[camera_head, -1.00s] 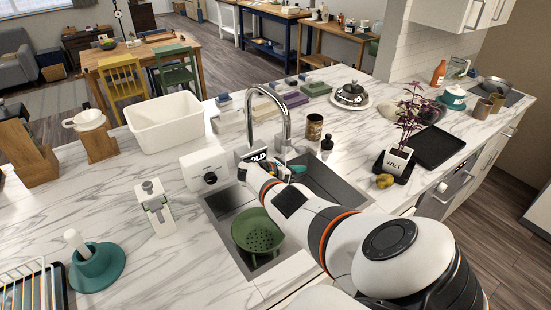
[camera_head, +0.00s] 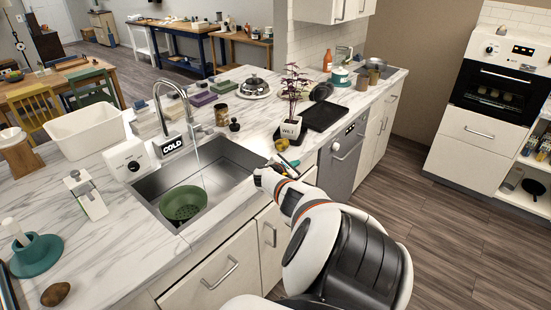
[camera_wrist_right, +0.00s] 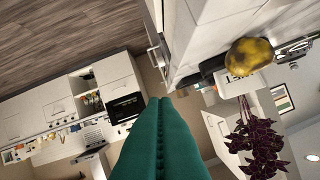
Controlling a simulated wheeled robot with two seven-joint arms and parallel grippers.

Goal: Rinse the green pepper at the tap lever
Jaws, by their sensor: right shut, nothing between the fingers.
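A thin pale stream of water (camera_head: 203,178) falls into the sink beside a green colander (camera_head: 183,203). No green pepper can be made out. My right gripper (camera_head: 279,163) is at the sink's right front, over the counter edge, apart from the lever. Its teal fingers (camera_wrist_right: 160,110) are pressed together and empty in the wrist view. My left gripper is not in view.
A mottled yellow lump (camera_head: 282,145) lies close to my right gripper, in front of a potted purple plant (camera_head: 291,128); it also shows in the wrist view (camera_wrist_right: 249,57). A dark tray (camera_head: 324,116) is behind. A brown lump (camera_head: 55,294) lies at front left.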

